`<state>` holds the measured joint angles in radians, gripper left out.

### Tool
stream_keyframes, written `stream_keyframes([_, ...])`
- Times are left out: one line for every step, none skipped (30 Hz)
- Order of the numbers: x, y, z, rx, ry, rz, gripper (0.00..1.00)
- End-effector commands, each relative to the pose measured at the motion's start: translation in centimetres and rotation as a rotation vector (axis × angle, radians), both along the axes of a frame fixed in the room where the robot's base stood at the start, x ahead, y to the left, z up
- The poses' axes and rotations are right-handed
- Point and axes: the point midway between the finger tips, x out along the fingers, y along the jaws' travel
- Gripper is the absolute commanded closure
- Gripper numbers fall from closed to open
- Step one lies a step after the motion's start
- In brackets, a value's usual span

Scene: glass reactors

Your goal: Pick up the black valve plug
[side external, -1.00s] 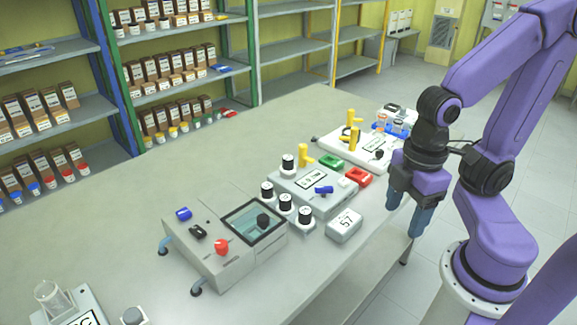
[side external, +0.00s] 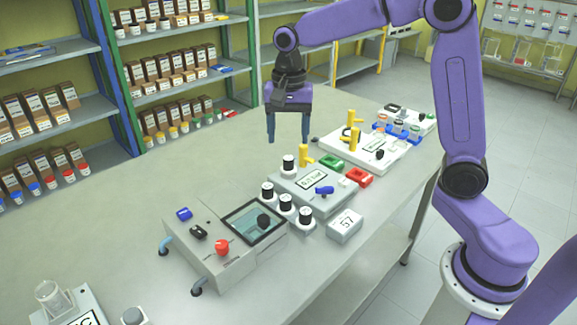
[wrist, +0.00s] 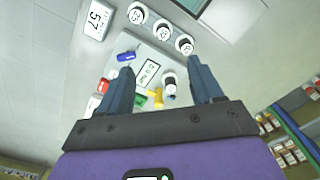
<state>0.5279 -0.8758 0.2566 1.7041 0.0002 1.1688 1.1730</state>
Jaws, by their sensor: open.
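A black plug-like part (side external: 198,231) sits on top of the grey box (side external: 213,266), between a blue part (side external: 184,214) and a red knob (side external: 222,247). Another black part (side external: 380,154) is on the white board (side external: 340,143) farther back, and I cannot tell for sure which is the valve plug. My gripper (side external: 288,140) points down, open and empty, above the table behind the grey display unit (side external: 310,180). In the wrist view, its fingers are spread (wrist: 160,75), with the display unit beyond them; the grey box's black part is not visible there.
Several black-and-white capped vials (side external: 285,203) stand around the display unit, with a yellow valve (side external: 304,156), green part (side external: 331,160) and red part (side external: 358,176) nearby. A block marked 57 (side external: 345,225) is in front. The left table surface (side external: 100,215) is mostly clear.

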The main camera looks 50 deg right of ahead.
Motion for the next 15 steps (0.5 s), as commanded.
stream_keyframes([1.8,-1.0,-0.1,-0.001,0.003,-0.112,0.34])
stream_keyframes([2.7,-1.7,-0.1,0.0,0.003,-0.181,0.34])
stream_keyframes([3.9,-2.6,-0.1,0.0,0.004,-0.272,0.34])
stream_keyframes([4.7,-3.3,-0.2,0.0,0.005,-0.34,0.34])
stream_keyframes([5.6,-4.0,-0.2,0.0,0.005,-0.406,0.34])
stream_keyframes([6.5,-5.0,-0.2,0.001,0.006,-0.489,0.34])
stream_keyframes([7.1,-5.7,-0.3,0.0,0.007,-0.548,0.34])
stream_keyframes([7.8,-6.4,-0.3,0.001,0.007,-0.603,0.34])
stream_keyframes([8.4,-7.3,-0.4,0.002,0.007,-0.67,0.34])
stream_keyframes([8.9,-7.9,-0.4,0.001,0.008,-0.714,0.34])
stream_keyframes([9.2,-8.4,-0.5,0.002,0.009,-0.755,0.34])
stream_keyframes([9.6,-9.0,-0.5,0.001,0.009,-0.801,0.34])
stream_keyframes([9.8,-9.4,-0.5,0.002,0.009,-0.829,0.34])
stream_keyframes([10.1,-9.7,-0.6,0.002,0.009,-0.851,0.34])
stream_keyframes([10.2,-10.0,-0.6,0.002,0.009,-0.876,0.34])
